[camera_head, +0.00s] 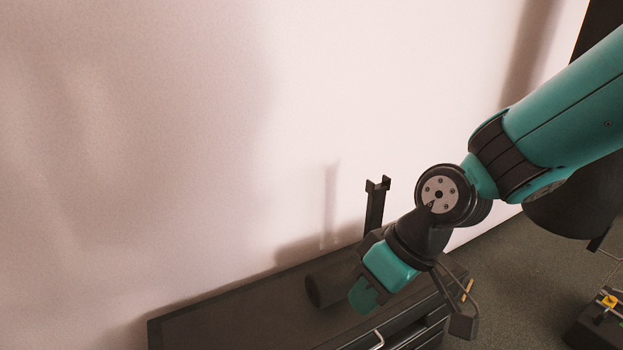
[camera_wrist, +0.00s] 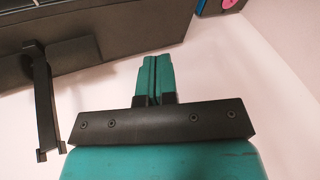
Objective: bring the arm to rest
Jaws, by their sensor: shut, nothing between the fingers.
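My gripper (camera_head: 362,297) is at the end of my teal and black arm, low and right of the middle in the head view. It hangs in front of a dark cabinet top and points down and to the left. In the wrist view my gripper (camera_wrist: 154,62) shows two teal fingers pressed together, with nothing between them. The arm is bent at the wrist joint and comes in from the right edge. I cannot tell how far the fingertips are from the cabinet. No plates show in either view.
A dark cabinet (camera_head: 210,325) with drawers stands against a pale wall. A dark forked post (camera_head: 376,205) rises behind my wrist, also in the wrist view (camera_wrist: 42,100). A dark cylinder (camera_head: 328,284) lies close to the gripper. The cabinet top's left part looks clear.

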